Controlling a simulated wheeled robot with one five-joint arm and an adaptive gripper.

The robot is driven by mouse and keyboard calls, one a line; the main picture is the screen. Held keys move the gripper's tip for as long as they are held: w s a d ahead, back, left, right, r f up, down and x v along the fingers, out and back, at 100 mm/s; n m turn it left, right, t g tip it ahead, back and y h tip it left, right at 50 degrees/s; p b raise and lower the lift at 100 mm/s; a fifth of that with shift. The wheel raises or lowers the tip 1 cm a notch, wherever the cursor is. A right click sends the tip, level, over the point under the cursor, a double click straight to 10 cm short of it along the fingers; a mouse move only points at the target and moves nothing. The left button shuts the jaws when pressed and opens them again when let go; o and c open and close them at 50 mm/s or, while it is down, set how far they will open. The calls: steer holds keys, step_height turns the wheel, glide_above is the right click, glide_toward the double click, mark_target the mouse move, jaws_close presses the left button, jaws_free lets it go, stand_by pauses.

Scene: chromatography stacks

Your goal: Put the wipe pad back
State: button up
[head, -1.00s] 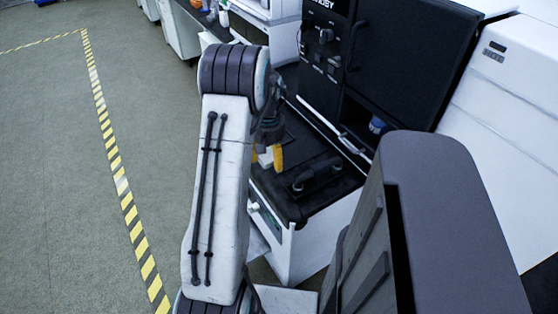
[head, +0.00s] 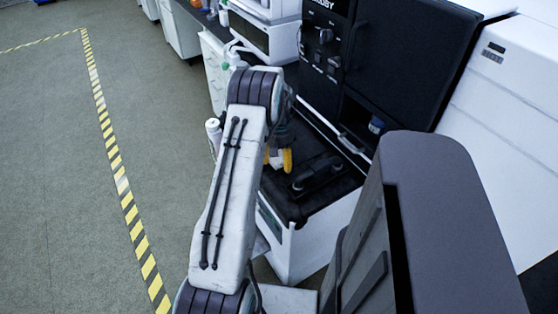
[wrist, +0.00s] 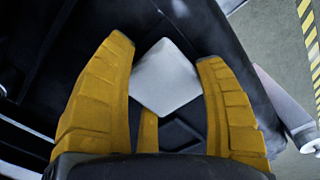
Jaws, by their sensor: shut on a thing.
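The wipe pad (wrist: 167,82) is a small white square pad, held between the yellow fingers of my gripper (wrist: 165,55) in the wrist view. In the head view my gripper (head: 278,159) is over the black top of a white cabinet, with a bit of the white pad (head: 275,161) showing between its fingers. My arm hides part of the bench behind it. I cannot tell whether the pad touches the black top.
A black handled object (head: 318,175) lies on the cabinet top (head: 310,205) just right of my gripper. A white bottle (head: 214,132) stands left of my arm. Tall dark equipment (head: 405,70) rises behind. The floor at left is open.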

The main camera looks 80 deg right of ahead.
mark_target(279, 157)
steer(key=shift+f, duration=0.4)
steer(key=shift+f, duration=0.1)
steer(key=shift+f, duration=0.1)
steer(key=o, duration=1.2)
step_height(279, 157, up, 12)
steer(key=shift+r+p, duration=0.25)
steer(key=shift+p, duration=0.1)
